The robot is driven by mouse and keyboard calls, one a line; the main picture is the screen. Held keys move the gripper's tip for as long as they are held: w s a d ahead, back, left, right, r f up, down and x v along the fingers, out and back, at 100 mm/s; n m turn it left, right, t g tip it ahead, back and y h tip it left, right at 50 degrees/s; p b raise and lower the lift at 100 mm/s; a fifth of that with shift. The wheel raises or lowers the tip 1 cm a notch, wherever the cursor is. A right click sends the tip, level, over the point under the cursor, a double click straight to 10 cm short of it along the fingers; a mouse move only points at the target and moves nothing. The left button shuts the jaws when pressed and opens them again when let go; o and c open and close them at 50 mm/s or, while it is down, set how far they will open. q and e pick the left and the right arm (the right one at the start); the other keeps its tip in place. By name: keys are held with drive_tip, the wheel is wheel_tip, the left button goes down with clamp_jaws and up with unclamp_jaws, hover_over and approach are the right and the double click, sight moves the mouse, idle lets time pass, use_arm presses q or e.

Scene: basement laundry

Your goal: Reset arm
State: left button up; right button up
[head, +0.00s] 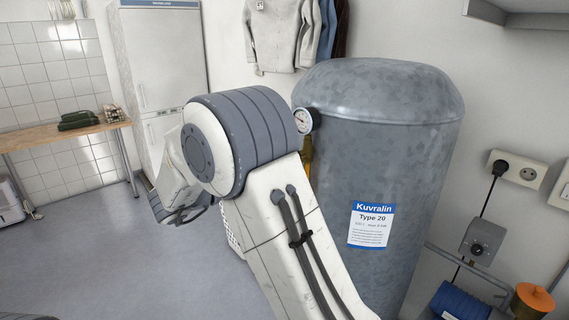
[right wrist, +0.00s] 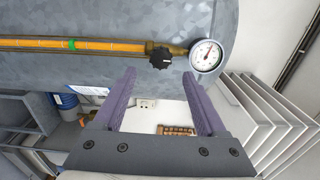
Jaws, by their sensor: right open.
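My right arm reaches up across the middle of the head view, in front of the grey metal tank (head: 400,150). In that view its gripper is hidden behind the arm's own links. In the right wrist view, my right gripper (right wrist: 162,82) has its two purple fingers spread apart with nothing between them. The tank's curved wall (right wrist: 120,18) lies beyond the fingertips, with a round gauge (right wrist: 206,55) and a black knob (right wrist: 160,58) close by in the picture. I cannot tell whether a finger touches anything. My left gripper is not in view.
A white fridge (head: 160,75) and a wooden table (head: 50,135) stand at the back left. Clothes (head: 280,35) hang on the wall. A blue cylinder (head: 460,302) sits at lower right. White slats (right wrist: 270,130) show beside the right finger. Floor (head: 100,255) at left is clear.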

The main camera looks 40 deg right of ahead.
drive_tip(key=shift+s+a, duration=0.1)
drive_tip(key=shift+a, duration=1.1)
